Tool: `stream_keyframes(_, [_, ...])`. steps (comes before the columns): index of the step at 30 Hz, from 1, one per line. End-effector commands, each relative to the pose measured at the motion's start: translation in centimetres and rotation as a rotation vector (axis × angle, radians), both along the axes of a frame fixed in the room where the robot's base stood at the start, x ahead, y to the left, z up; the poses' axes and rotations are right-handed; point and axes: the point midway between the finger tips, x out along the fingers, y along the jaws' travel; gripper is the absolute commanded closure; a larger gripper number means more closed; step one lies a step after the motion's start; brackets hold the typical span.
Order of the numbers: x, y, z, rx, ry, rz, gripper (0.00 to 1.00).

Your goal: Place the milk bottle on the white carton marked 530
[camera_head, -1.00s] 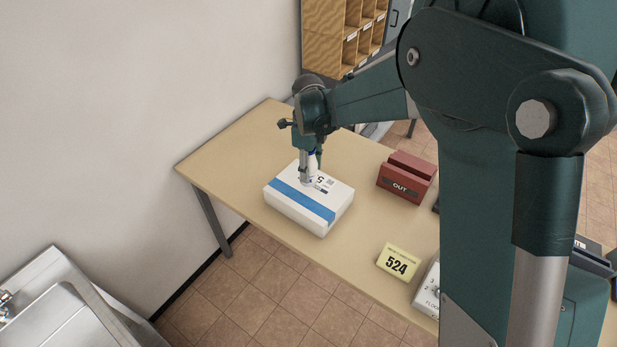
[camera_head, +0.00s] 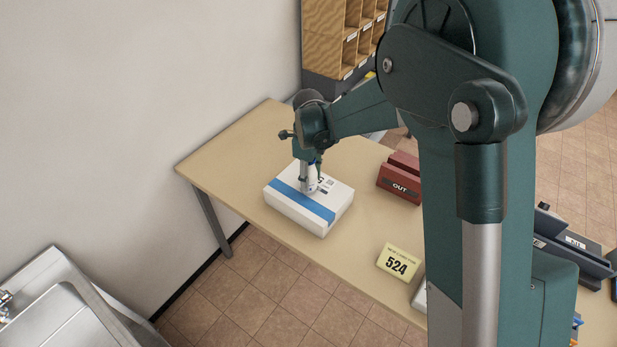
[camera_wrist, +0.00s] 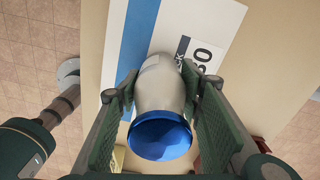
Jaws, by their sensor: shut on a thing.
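The white carton (camera_head: 286,208) with a blue stripe lies on the table. In the wrist view the carton (camera_wrist: 224,18) shows part of its printed number, ending in 30. The milk bottle (camera_wrist: 160,88), white with a blue cap, is between my gripper's fingers, cap toward the wrist camera. In the head view the bottle (camera_head: 311,180) is a small white shape over the carton's top. My gripper (camera_wrist: 160,98) is shut on the bottle, above the carton, and in the head view my gripper (camera_head: 310,178) points down. I cannot tell whether the bottle's base touches the carton.
On the tan table (camera_head: 250,138) stand a red OUT tray (camera_head: 399,183) and a yellow 524 sign (camera_head: 398,262), both right of the carton. Wooden pigeonholes (camera_head: 340,35) stand behind. A sink (camera_head: 70,310) is at lower left. The table's left end is clear.

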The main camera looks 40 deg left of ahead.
Motion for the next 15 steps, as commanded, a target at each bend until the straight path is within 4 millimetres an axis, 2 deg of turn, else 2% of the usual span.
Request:
stream_keyframes(11, [0.01,0.01,-0.36,0.000,0.000,0.000,0.85])
stream_keyframes(12, [0.02,0.01,-0.30,0.000,0.000,0.000,0.58])
stream_keyframes(15, [0.02,0.01,-0.26,0.000,0.000,0.000,0.48])
